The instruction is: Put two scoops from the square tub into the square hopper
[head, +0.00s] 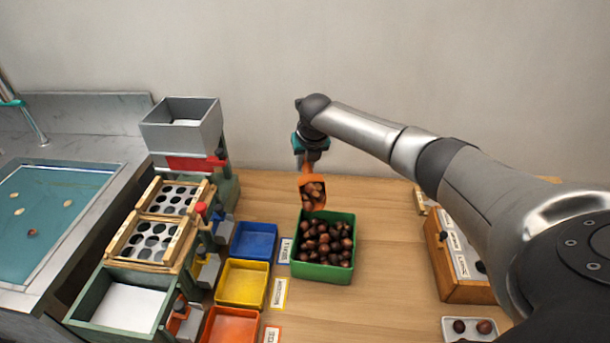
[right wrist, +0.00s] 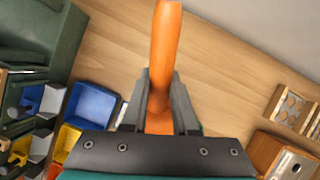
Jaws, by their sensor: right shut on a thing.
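The square green tub (head: 323,273) stands on the bench, filled with brown chestnuts. My right gripper (head: 308,160) is shut on the handle of an orange scoop (head: 313,196), just above the tub's back edge. The scoop holds several chestnuts. In the right wrist view the orange handle (right wrist: 166,60) stands between the two fingers of the gripper (right wrist: 158,105); the scoop's bowl is not in view there. The square grey hopper (head: 181,125) is at the left, on top of the sorting stand, open at the top. My left gripper is not in view.
Blue (head: 254,241), yellow (head: 243,283) and orange (head: 231,325) bins with labels stand left of the tub. Sorting trays with round holes (head: 152,240) sit below the hopper. A sink (head: 60,210) is at far left. A wooden box (head: 460,265) is at right.

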